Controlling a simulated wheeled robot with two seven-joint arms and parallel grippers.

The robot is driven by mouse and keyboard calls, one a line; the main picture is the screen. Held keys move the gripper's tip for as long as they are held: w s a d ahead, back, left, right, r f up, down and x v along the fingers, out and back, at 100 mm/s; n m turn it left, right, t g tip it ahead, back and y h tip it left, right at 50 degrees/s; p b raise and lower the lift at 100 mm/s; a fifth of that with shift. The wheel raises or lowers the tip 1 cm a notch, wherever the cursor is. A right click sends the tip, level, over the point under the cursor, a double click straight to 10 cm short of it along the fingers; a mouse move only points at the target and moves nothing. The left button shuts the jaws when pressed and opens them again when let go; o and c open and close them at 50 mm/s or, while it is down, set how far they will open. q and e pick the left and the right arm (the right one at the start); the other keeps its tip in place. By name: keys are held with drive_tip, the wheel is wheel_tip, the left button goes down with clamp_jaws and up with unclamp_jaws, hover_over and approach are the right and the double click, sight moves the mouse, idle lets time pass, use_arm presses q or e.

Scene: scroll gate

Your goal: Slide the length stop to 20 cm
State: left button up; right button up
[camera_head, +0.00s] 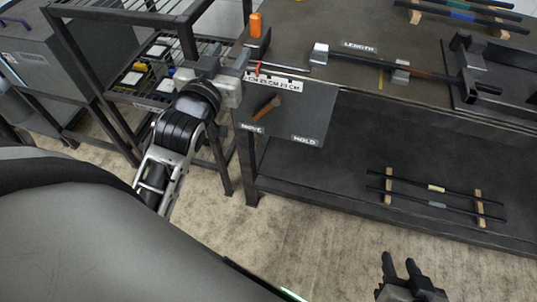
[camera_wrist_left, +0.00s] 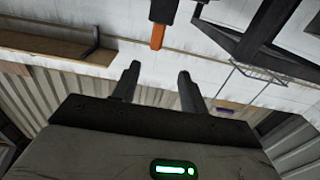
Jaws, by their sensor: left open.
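An orange handle (camera_head: 256,25) with a dark base stands at the bench's left end; I take it to be the length stop's grip. An orange and black piece (camera_wrist_left: 157,36) shows ahead of the fingers in the left wrist view. A red pointer (camera_head: 257,68) sits at the left of the white cm scale (camera_head: 275,83); its exact reading is too small to tell. A brown-handled lever (camera_head: 266,108) is on the panel between MOVE and HOLD. My left gripper (camera_head: 222,62) is open and empty beside the stop, apart from it. My right gripper (camera_head: 400,265) is open, low in front.
More rods (camera_head: 435,188) rest on the lower shelf. A dark rack (camera_head: 150,75) with small parts stands close to my left arm.

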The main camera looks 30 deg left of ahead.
sight(258, 16)
use_arm(q)
drive_tip(key=s+d+f+m+g+h, duration=0.2)
drive_tip(key=s+d+f+h, duration=0.1)
drive_tip(key=d+f, duration=0.3)
drive_tip(key=s+d+f+m+g+h, duration=0.2)
drive_tip(key=s+d+f, duration=0.3)
drive_tip(key=f, duration=0.6)
drive_tip(key=shift+d+g+h, duration=0.5)
drive_tip(key=shift+d+h, duration=0.2)
drive_tip(key=shift+d, duration=0.55)
use_arm(e)
drive_tip(key=shift+w+r, duration=0.15)
drive_tip(key=shift+r, duration=0.1)
use_arm(q)
drive_tip(key=shift+f, duration=0.1)
